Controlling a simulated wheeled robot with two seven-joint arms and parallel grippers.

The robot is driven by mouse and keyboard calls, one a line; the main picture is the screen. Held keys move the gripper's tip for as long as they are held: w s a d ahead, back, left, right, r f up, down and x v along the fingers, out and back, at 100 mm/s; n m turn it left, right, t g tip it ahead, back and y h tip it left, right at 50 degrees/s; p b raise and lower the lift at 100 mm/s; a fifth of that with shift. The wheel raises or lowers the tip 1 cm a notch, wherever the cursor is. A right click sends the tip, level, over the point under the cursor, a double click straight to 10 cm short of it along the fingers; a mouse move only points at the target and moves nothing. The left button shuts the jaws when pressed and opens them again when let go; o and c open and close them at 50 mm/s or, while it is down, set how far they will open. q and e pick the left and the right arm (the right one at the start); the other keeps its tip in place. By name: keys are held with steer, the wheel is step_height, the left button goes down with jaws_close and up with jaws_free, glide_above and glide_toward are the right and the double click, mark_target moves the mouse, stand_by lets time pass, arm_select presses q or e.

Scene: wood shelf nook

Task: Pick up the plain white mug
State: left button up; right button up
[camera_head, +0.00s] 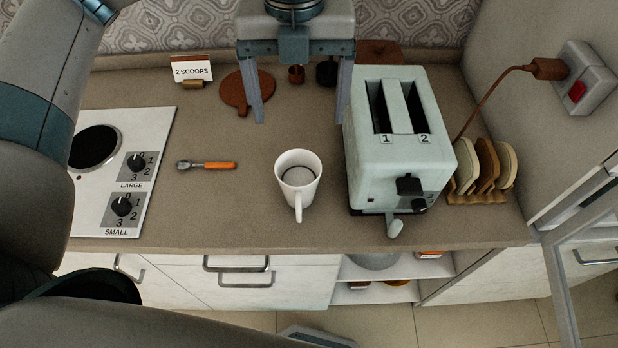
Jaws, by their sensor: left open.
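The plain white mug (299,190) stands upright on the brown counter, left of the toaster, with its handle toward the front. Its inside looks empty, with a dark ring low down. My left gripper (299,121) hangs in from the top of the picture, fingers pointing down. It is open and empty, its two fingers wide apart. In the picture its fingertips are above the mug's rim, apart from the mug. My right gripper is not in view.
A pale green toaster (403,160) stands close on the mug's right, with a toast rack (482,170) beyond it. A spoon with an orange handle (207,165) lies to the left, by the hob (120,170). A "2 SCOOPS" card (192,68) stands behind. The counter around the mug is clear.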

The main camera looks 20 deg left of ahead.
arm_select(q)
steer(key=shift+s, duration=0.15)
steer(key=shift+f, duration=0.1)
steer(key=p, duration=0.5)
glide_toward(298, 172)
steer(key=shift+s+d+r, duration=0.2)
steer(key=shift+s+d, duration=0.1)
steer(key=shift+s, duration=0.4)
steer(key=shift+s+d+r, duration=0.2)
steer(key=shift+s+d, duration=0.1)
steer(key=shift+s, duration=0.35)
steer(key=shift+s+d+r, duration=0.2)
steer(key=shift+s+d, duration=0.1)
steer(key=shift+s, duration=0.4)
steer(key=f+p, duration=0.2)
steer(key=f, duration=0.1)
steer(key=f+p, duration=0.1)
steer(key=f, duration=0.1)
steer(key=shift+w+a+f, duration=0.1)
steer(key=shift+a, duration=0.15)
